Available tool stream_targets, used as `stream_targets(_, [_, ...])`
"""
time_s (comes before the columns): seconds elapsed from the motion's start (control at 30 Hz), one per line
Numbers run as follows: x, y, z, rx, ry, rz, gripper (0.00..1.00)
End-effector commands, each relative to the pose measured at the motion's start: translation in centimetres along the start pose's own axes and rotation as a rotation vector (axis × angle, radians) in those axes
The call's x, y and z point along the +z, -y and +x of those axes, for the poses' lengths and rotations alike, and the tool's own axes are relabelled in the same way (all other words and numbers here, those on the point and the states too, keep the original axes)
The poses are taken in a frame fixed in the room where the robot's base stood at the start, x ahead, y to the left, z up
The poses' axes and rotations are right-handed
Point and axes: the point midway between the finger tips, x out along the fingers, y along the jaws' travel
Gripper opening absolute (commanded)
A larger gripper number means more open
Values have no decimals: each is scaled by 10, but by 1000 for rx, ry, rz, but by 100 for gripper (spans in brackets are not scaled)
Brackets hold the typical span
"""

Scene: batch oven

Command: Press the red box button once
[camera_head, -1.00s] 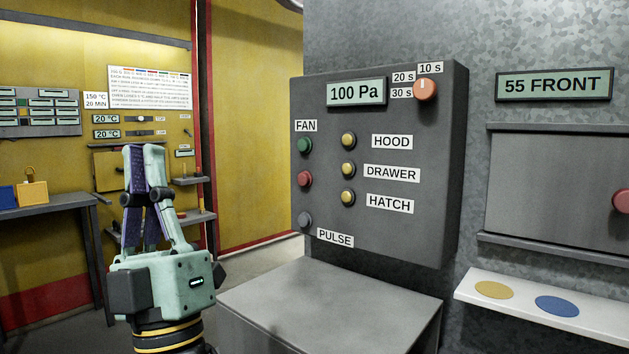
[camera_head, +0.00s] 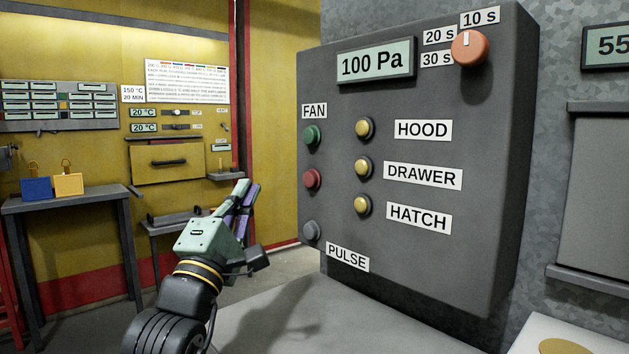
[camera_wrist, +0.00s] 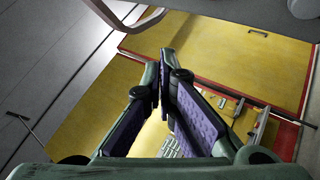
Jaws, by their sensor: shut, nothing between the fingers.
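The red button (camera_head: 312,180) is on the left side of the grey control box (camera_head: 440,260), below the green button (camera_head: 312,136) under the FAN label and above a grey button (camera_head: 311,230) by the PULSE label. My gripper (camera_head: 246,190) is left of the box and apart from the red button, its fingers tilted up and to the right. Its fingertips are together with nothing seen between them; the closed fingers also show in the wrist view (camera_wrist: 160,75). The red button is not seen in the wrist view.
Yellow buttons (camera_head: 363,127) for HOOD, DRAWER and HATCH sit right of the red one. An orange dial (camera_head: 470,48) and a 100 Pa display (camera_head: 375,65) are above. A grey surface (camera_head: 290,325) lies below the box. A table (camera_head: 80,198) holds blue and yellow boxes.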

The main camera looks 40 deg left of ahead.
Motion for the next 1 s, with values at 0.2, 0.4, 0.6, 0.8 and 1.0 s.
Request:
stream_targets(0.2, [0,0,0,1,0,1,0])
stream_targets(0.4, [4,2,5,0,0,2,0])
stream_targets(0.6, [17,14,23,-1,2,2,0])
stream_targets(0.8, [30,28,43,0,1,2,0])
stream_targets(1.0, [41,39,57,3,2,-1,0])
